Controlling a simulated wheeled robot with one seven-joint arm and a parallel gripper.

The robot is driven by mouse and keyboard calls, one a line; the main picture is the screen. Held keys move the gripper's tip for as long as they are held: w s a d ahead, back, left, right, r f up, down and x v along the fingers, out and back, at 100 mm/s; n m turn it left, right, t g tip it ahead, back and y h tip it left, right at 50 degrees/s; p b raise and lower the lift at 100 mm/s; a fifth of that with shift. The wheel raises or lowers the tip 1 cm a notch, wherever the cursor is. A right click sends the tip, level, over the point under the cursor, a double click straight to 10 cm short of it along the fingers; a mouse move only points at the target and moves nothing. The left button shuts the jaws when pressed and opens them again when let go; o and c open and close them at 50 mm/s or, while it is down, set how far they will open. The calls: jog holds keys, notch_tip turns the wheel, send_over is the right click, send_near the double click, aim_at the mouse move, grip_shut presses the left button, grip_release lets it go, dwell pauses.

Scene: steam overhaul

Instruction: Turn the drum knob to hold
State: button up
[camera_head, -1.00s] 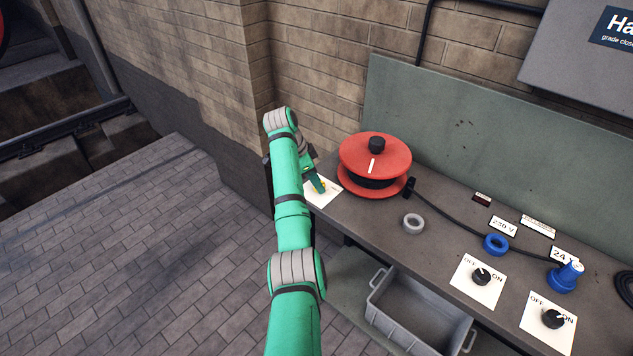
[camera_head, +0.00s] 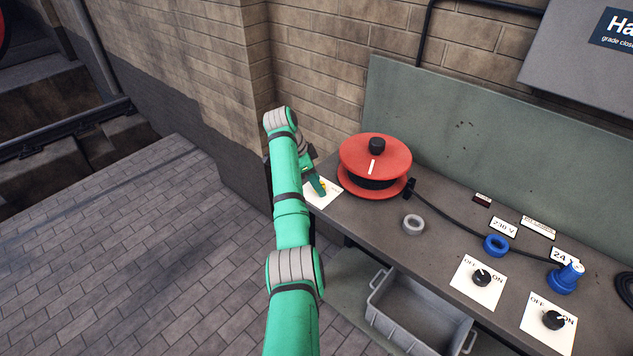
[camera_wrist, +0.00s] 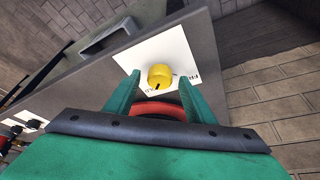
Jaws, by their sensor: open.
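A red cable drum (camera_head: 372,160) with a black top knob (camera_head: 377,144) stands on the bench's left part. Left of it lies a white label plate (camera_head: 325,194), mostly covered by my gripper (camera_head: 318,187). In the wrist view a yellow knob (camera_wrist: 160,76) with a dark pointer mark sits on that white plate (camera_wrist: 143,54). Its lettering is partly hidden and not fully readable. My gripper (camera_wrist: 160,92) is open, with one green finger on each side of the yellow knob. I cannot tell whether the fingers touch it. Part of a red rim shows between the fingers.
On the bench (camera_head: 440,245) are a grey ring (camera_head: 413,224), a blue ring (camera_head: 496,245), a blue plug (camera_head: 566,277) and two black OFF/ON knobs (camera_head: 481,278). A black cable runs from the drum. A grey crate (camera_head: 415,315) stands below. A brick wall is close behind my arm.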

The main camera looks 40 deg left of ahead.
jog(key=v, duration=1)
jog(key=shift+r, duration=0.4)
jog(key=shift+a, duration=0.1)
jog(key=shift+s+f, duration=0.1)
jog(key=shift+s, duration=0.05)
